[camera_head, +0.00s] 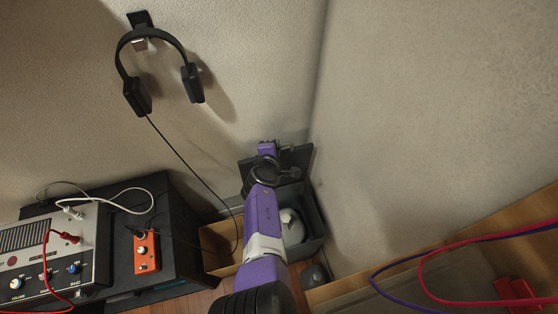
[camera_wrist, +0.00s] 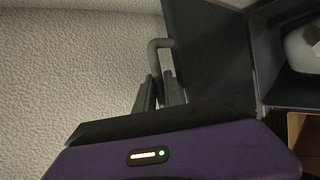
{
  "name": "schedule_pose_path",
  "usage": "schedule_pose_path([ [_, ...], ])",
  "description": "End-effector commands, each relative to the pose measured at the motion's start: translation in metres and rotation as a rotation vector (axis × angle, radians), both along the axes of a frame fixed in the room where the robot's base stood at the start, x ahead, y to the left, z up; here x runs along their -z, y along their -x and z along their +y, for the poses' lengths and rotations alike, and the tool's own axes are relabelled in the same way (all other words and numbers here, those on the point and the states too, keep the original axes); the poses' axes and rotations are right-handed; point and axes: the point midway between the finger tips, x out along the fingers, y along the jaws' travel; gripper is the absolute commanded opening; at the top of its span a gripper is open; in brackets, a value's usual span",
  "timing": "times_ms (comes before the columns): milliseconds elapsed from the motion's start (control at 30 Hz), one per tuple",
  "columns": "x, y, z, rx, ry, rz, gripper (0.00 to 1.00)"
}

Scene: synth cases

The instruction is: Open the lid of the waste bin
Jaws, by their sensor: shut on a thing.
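The dark grey waste bin (camera_head: 314,226) stands in the corner by the wall, and a pale rounded thing (camera_head: 292,228) is inside it. Its lid (camera_head: 300,158) is swung up, with the bin's mouth uncovered below it. In the wrist view the lid (camera_wrist: 205,45) is a dark panel, and the open bin (camera_wrist: 270,60) shows at the right. My gripper (camera_wrist: 160,92) is shut on the grey bent lid handle (camera_wrist: 158,46). In the head view my arm covers part of the bin and lid, and the grasp is hard to make out.
A cardboard box (camera_head: 218,240) stands left of the bin. A black case with an amplifier (camera_head: 45,255) and an orange pedal (camera_head: 146,252) is at the left. Headphones (camera_head: 138,95) hang on the wall, their cord trailing down near the box. Red and purple cables (camera_head: 440,262) cross the right.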

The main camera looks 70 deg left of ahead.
Motion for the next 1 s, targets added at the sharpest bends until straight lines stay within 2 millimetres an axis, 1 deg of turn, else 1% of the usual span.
schedule_pose_path([
  [33,0.016,0.001,0.0,0.001,0.016,0.002,0.0],
  [200,0.014,0.0,0.013,0.003,0.017,0.002,0.0],
  [333,0.013,-0.001,0.019,0.004,0.017,0.002,0.0],
  [500,0.01,-0.001,0.023,0.004,0.018,0.002,0.0],
  [867,0.009,-0.001,0.024,0.005,0.017,0.003,0.0],
  [900,0.009,-0.001,0.024,0.005,0.017,0.003,0.17],
  [1000,0.008,-0.002,0.024,0.004,0.016,0.002,0.34],
])
